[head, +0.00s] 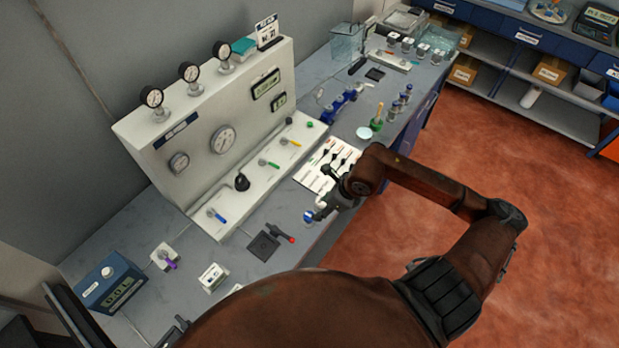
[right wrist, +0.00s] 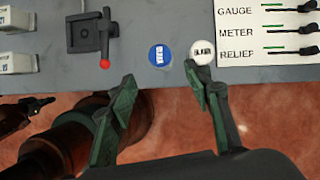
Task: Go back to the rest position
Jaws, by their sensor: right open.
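My right gripper (head: 322,208) is over the front edge of the grey bench, at the near end of a white labelled board (head: 318,172). In the right wrist view its two green-lined fingers (right wrist: 160,92) are spread, with nothing between them. A blue round piece (right wrist: 160,55) lies on the bench ahead of the fingers. A white round piece (right wrist: 202,50) sits by the right fingertip; I cannot tell if they touch. A dark part, probably my left gripper (right wrist: 24,112), shows at the left of the right wrist view; its jaws are unclear.
A white gauge panel (head: 215,130) stands along the back of the bench. A black square fixture with a red-tipped lever (head: 265,245) lies left of my right gripper. A blue display box (head: 110,285) stands at the near left. The red floor (head: 540,180) is open on the right.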

